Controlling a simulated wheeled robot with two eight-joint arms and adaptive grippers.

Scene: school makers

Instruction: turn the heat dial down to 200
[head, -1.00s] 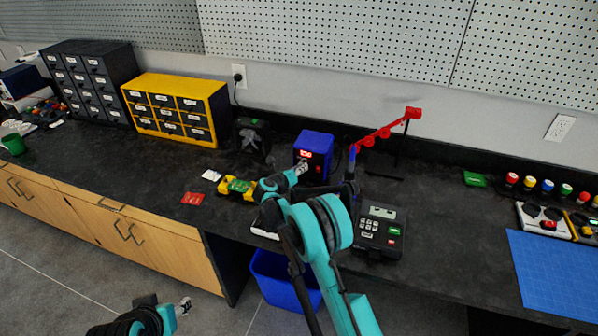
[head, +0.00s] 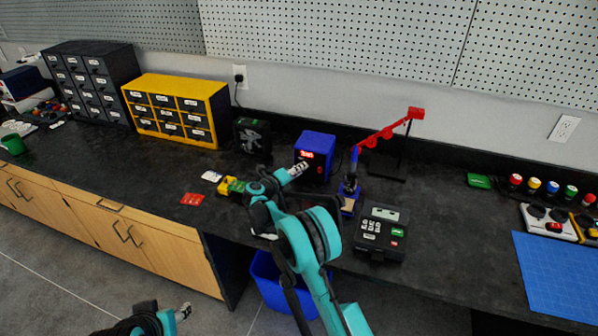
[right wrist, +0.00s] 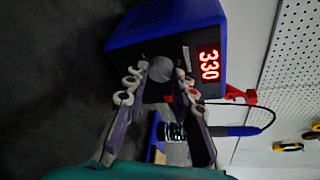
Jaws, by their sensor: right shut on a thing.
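The blue soldering station (head: 318,142) stands on the black bench, with a lit red display. In the right wrist view the station (right wrist: 165,28) appears turned on its side, and its display (right wrist: 209,66) reads 330. Its round grey heat dial (right wrist: 158,69) sits between my right fingertips. My right gripper (right wrist: 160,76) is shut on the dial at the station's front. In the head view the right gripper (head: 298,170) reaches the station's front, and the dial is hidden there. My left gripper (head: 184,311) is low at the bottom left, away from the bench, too small to read.
A soldering iron in its stand (head: 349,195) and a red-armed holder (head: 385,132) are right of the station. A black keypad device (head: 382,232) is in front right. A small fan (head: 250,137) stands left, with a yellow and green object (head: 231,186) nearer.

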